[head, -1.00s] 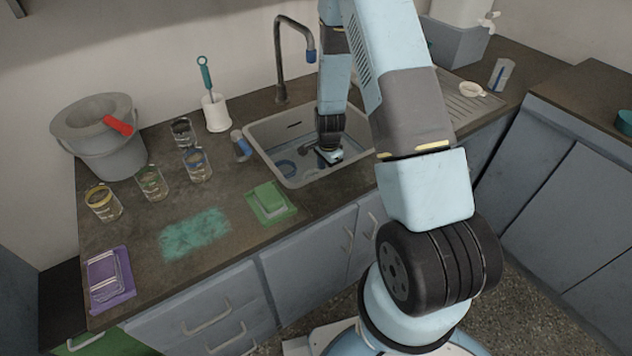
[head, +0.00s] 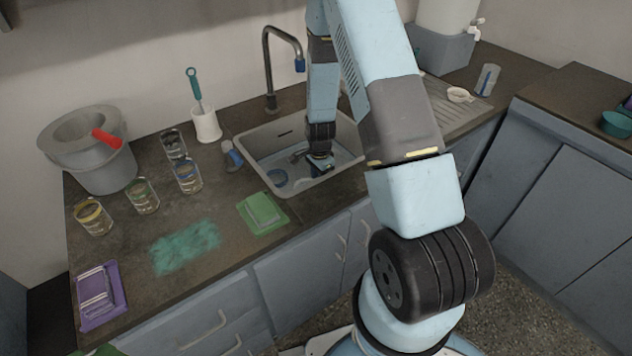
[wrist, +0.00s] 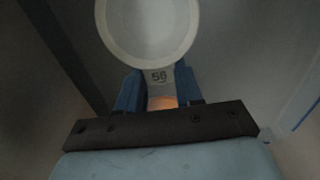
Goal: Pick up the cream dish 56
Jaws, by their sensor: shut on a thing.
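The cream dish 56 (wrist: 148,30) is a round, shallow, pale dish with a short flat handle marked 56, seen from above in the wrist view. My gripper (wrist: 158,90) is shut on that handle between its two blue fingers, and the bowl sticks out ahead of them. In the head view my gripper (head: 320,162) is low inside the sink (head: 262,160), and the dish cannot be made out there. Another small pale dish with a handle (head: 459,95) lies on the drainboard to the right.
A tap (head: 268,60) rises behind the sink. A blue ring-shaped thing (head: 277,178) lies in the sink. Several jars (head: 188,177), a grey bucket (head: 95,155), a brush holder (head: 206,125) and a green mat (head: 262,213) occupy the counter at left.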

